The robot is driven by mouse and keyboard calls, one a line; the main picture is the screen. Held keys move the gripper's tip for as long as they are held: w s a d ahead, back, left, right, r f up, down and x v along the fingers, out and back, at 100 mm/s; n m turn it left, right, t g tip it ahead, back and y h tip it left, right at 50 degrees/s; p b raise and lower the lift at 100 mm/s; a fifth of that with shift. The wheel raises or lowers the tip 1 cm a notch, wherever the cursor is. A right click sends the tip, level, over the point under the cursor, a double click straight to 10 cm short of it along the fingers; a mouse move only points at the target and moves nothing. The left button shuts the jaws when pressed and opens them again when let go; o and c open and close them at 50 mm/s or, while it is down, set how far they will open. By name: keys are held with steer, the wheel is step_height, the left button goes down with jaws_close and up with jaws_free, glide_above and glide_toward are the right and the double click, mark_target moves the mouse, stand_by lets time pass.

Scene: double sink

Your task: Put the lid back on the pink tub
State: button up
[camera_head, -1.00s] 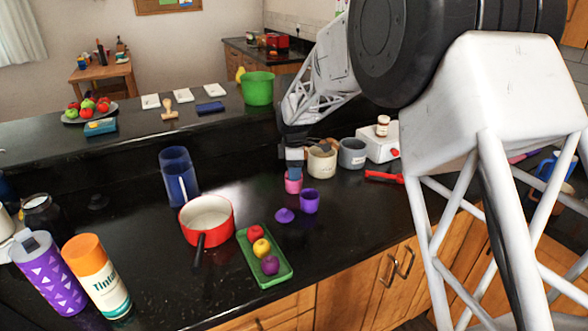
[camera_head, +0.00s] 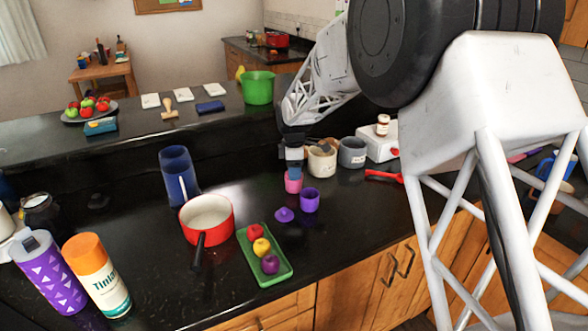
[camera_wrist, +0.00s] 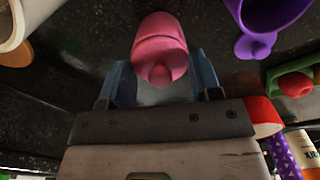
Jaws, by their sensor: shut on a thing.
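The pink tub (camera_head: 293,187) stands upright on the dark counter, and its pink side (camera_wrist: 158,28) shows in the wrist view. The pink lid (camera_wrist: 160,72), with a round knob facing my wrist, is at the tub's mouth. I cannot tell whether it is fully seated. My gripper (camera_head: 294,176) points down over the tub, and its blue fingers (camera_wrist: 163,78) are on both sides of the lid in the wrist view, shut on it. The fingers hide most of the lid in the head view.
A purple tub (camera_head: 309,202) stands close at the right, with a purple lid (camera_head: 284,214) on the counter before it. Beige (camera_head: 321,162) and grey (camera_head: 352,154) pots stand behind. A red pan (camera_head: 220,238) and green tray (camera_head: 283,280) are to the left and front.

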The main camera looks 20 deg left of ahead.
steer(key=o, duration=1.2)
steer(key=shift+r, duration=0.15)
steer(key=shift+r, duration=3.35)
steer(key=shift+c, duration=0.3)
jaws_close()
